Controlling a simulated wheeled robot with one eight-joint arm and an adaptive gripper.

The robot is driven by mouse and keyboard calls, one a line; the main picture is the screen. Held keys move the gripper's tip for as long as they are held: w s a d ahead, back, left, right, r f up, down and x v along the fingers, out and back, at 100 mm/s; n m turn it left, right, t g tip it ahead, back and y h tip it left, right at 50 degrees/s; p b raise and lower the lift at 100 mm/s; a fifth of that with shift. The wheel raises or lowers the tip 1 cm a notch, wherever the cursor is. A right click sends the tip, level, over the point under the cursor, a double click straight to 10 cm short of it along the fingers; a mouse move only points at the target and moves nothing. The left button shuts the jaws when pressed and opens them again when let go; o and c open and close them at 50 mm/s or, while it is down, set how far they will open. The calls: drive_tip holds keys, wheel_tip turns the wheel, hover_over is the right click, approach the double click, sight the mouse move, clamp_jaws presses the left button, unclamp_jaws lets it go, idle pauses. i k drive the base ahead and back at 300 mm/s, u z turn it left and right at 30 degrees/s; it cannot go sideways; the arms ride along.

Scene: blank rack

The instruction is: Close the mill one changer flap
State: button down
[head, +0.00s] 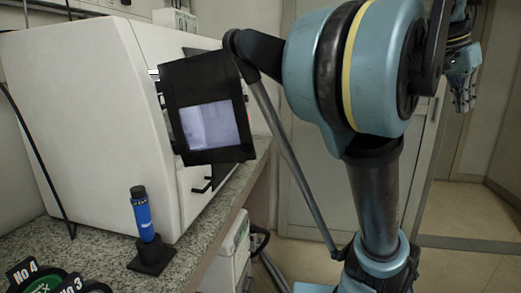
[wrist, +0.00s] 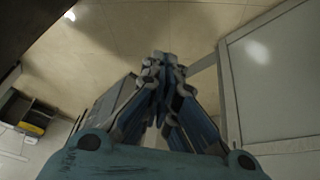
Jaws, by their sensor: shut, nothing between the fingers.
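The mill (head: 85,100) is a big white box on the counter at the left of the head view. Its flap, a black frame (head: 235,154) around a pale window, stands swung out from the mill's front at an angle, so it looks open. A dark opening or edge shows behind it. My gripper (head: 463,103) is at the upper right of the head view, well apart from the flap and pointing down. In the wrist view my gripper (wrist: 160,62) has its fingertips together with nothing between them. The flap cannot be made out in the wrist view.
A blue bottle (head: 143,217) stands in a black holder on the speckled counter (head: 95,247), in front of the mill. Round labelled lids (head: 85,287) lie at the lower left. A grey cabinet door (head: 310,185) is behind my arm. Open floor (head: 465,212) lies at the right.

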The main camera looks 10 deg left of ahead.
sight(213, 77)
drive_tip(key=k, duration=0.9)
drive_tip(key=u, duration=2.15)
